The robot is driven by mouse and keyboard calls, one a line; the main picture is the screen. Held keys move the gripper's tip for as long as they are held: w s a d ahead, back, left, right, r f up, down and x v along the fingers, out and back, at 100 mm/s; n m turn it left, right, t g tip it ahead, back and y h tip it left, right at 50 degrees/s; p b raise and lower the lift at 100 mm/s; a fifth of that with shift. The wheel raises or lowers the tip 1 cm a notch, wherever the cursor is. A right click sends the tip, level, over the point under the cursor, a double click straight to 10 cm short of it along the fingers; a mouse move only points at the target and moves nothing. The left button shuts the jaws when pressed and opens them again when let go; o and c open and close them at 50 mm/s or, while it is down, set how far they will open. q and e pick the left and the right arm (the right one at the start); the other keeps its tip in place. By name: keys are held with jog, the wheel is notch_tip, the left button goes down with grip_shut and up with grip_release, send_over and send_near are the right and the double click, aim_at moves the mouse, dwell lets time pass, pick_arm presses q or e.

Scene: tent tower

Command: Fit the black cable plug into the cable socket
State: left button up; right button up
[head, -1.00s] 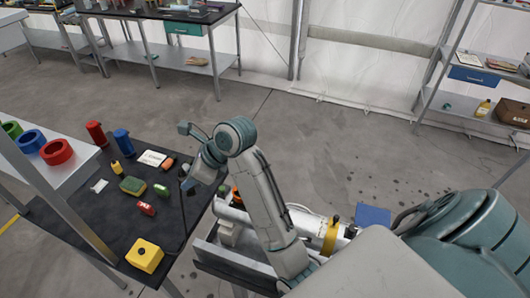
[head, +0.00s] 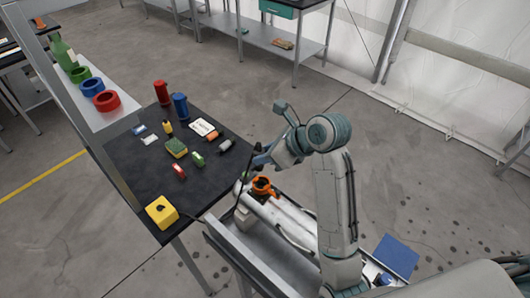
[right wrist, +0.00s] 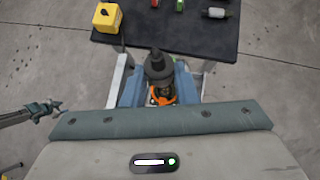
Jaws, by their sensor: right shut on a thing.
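My right gripper (head: 256,163) is by the right edge of the black table, in front of my right arm. In the right wrist view it is shut on the black cable plug (right wrist: 158,68), which stands out dark between the fingers. A yellow box (head: 161,211) with a dark round spot on top, which looks like the cable socket, sits at the table's near corner. It also shows at the top left of the right wrist view (right wrist: 107,17), apart from the plug.
The black table (head: 135,180) also bears a green-yellow sponge (head: 176,148), a red cylinder (head: 161,92), a blue cylinder (head: 180,106) and several small items. An orange ring-like part (head: 263,187) lies below my right gripper.

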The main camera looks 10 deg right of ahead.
jog(key=f, duration=0.3)
jog(key=shift+s+d+f, duration=0.1)
jog(key=shift+d+f, duration=0.1)
jog(key=shift+d, duration=0.1)
jog(key=shift+a+f, duration=0.1)
jog(key=shift+f, duration=0.25)
jog(key=shift+f+b, duration=0.3)
jog(key=shift+f, duration=0.4)
pick_arm(q)
jog(key=shift+s+d+f, duration=0.1)
jog(key=shift+d+f, duration=0.1)
jog(key=shift+d, duration=0.25)
jog(key=shift+s+d+f, duration=0.1)
jog(key=shift+d+f, duration=0.05)
jog(key=shift+d, duration=0.25)
pick_arm(e)
jog(key=shift+f, duration=0.1)
pick_arm(q)
jog(key=shift+d, duration=0.3)
jog(key=shift+r+p, duration=0.35)
jog(key=shift+a, duration=0.15)
jog(key=shift+f, duration=0.2)
pick_arm(e)
jog(key=shift+f, duration=1.3)
jog(key=o, duration=1.1)
